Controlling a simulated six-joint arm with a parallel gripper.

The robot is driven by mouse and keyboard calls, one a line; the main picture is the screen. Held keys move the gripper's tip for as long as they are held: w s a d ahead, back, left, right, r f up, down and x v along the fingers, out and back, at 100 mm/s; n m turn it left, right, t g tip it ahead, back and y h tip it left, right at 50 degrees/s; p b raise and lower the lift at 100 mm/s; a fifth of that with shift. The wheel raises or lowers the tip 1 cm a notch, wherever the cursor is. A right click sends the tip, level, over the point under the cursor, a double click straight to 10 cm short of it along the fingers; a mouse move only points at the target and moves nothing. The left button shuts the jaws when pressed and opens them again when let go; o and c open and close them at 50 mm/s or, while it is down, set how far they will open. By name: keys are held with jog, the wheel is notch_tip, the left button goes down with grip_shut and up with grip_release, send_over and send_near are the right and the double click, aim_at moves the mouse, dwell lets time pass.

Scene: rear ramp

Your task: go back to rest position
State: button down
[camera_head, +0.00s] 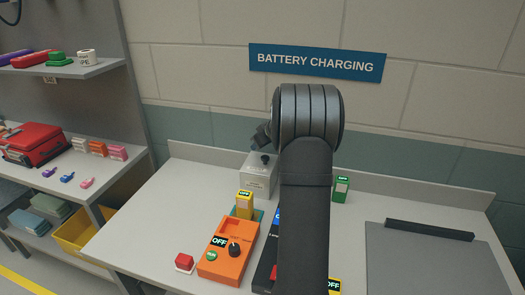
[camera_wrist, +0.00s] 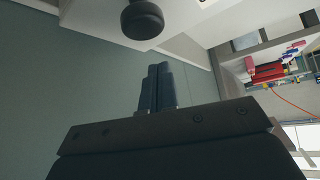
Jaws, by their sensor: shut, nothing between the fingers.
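My gripper (camera_wrist: 157,88) shows in the wrist view with its two dark fingers together and nothing between them. They point toward the green-grey wall band. In the head view my arm stands upright over the middle of the bench and hides most of the gripper. A dark part of my arm's end shows just left of the arm, above a grey box (camera_head: 258,183) with a black knob (camera_head: 264,159). A dark round knob (camera_wrist: 142,20) also shows close by at the top of the wrist view, apart from the fingers.
On the bench (camera_head: 150,225) stand an orange device (camera_head: 222,262) with a dial, a yellow battery (camera_head: 245,205), a green battery (camera_head: 341,190) and a red button block (camera_head: 184,262). A grey panel (camera_head: 430,262) with a black bar lies right. Shelves (camera_head: 95,68) stand left.

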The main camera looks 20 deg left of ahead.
aim_at(264, 156)
jog(key=v, duration=0.9)
jog(key=shift+d+r, duration=0.2)
jog(key=x, duration=0.9)
jog(key=shift+s+f, duration=0.1)
jog(key=shift+f, duration=0.2)
jog(key=shift+s+d+f, duration=0.2)
jog(key=shift+s+d, duration=0.05)
jog(key=shift+d, duration=0.3)
jog(key=shift+s+d+f, duration=0.15)
jog(key=shift+s+d, duration=0.05)
jog(key=shift+d, duration=0.3)
jog(key=shift+s+d+f, duration=0.2)
jog(key=shift+s+d, duration=0.05)
jog(key=shift+d, duration=0.05)
jog(key=shift+a, duration=0.2)
